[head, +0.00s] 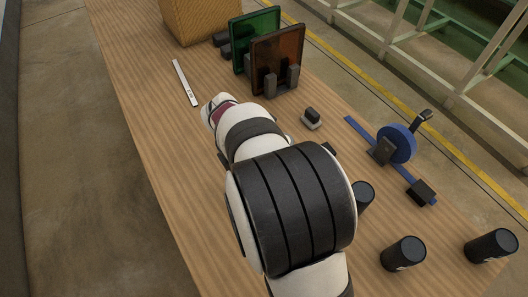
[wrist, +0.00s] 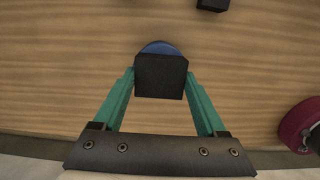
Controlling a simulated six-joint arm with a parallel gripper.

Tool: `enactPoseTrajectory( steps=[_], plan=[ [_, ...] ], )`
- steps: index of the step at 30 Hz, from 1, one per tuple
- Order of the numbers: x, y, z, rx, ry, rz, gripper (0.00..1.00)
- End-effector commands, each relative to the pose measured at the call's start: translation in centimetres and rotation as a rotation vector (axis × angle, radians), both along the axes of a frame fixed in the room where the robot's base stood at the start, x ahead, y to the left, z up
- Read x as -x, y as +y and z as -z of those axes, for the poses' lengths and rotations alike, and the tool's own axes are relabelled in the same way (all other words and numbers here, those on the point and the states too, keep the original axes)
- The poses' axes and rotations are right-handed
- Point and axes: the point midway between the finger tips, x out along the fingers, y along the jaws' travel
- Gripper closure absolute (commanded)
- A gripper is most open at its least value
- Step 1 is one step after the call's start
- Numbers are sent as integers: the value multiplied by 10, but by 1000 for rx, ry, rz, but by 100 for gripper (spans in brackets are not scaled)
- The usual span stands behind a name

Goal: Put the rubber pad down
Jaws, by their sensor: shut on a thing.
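In the wrist view my gripper (wrist: 160,80) has its two teal fingers closed on the sides of a black block, which I take to be the rubber pad (wrist: 160,76). The curved edge of a blue thing (wrist: 159,47) shows just beyond the pad. Most of it is hidden, and I cannot tell whether it is joined to the pad or apart. Wood grain of the table (wrist: 70,70) lies behind. In the head view my own arm covers the middle of the table, and the fingers and the held pad cannot be made out.
At the right stand a blue disc (head: 397,143) on a blue bar and black cylinders (head: 403,253). A small dark-topped block (head: 311,118) lies nearer. Green (head: 252,45) and brown (head: 277,57) panels and a wooden box (head: 200,18) stand behind. A white strip (head: 185,82) lies left.

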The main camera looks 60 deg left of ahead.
Motion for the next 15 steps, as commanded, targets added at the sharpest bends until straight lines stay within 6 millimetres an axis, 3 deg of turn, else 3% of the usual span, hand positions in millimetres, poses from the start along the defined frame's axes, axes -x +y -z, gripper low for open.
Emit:
enactPoseTrajectory(
  steps=[9, 10, 13, 15],
  plan=[
    [-1, 0, 3, 0, 0, 1, 85],
    [-1, 0, 3, 0, 0, 1, 22],
    [-1, 0, 3, 0, 0, 1, 4],
    [-1, 0, 3, 0, 0, 1, 0]
  ],
)
